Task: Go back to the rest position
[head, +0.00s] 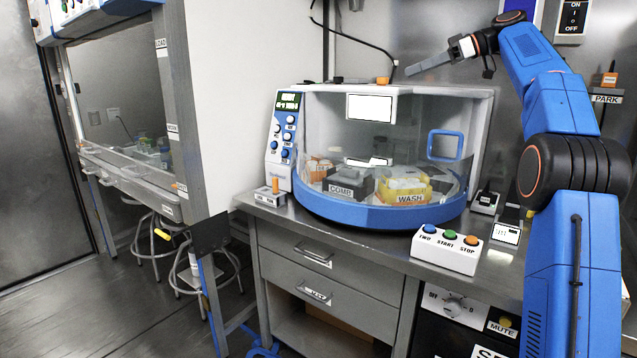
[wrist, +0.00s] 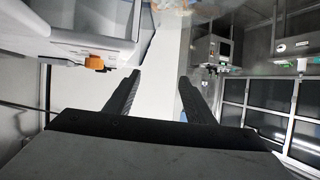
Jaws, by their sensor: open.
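My gripper (head: 428,67) is raised in the head view, above the top right of the white and blue machine (head: 455,105), with its fingers pointing left. In the wrist view my gripper (wrist: 158,88) has its two dark fingers apart, with nothing between them. It touches nothing that I can see. My blue arm rises on the right of the head view and bends left at the top.
A button box (head: 447,249) sits at the bench's (head: 345,240) front edge. A fume hood (head: 180,120) stands left. A black cable (head: 355,38) hangs behind my gripper.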

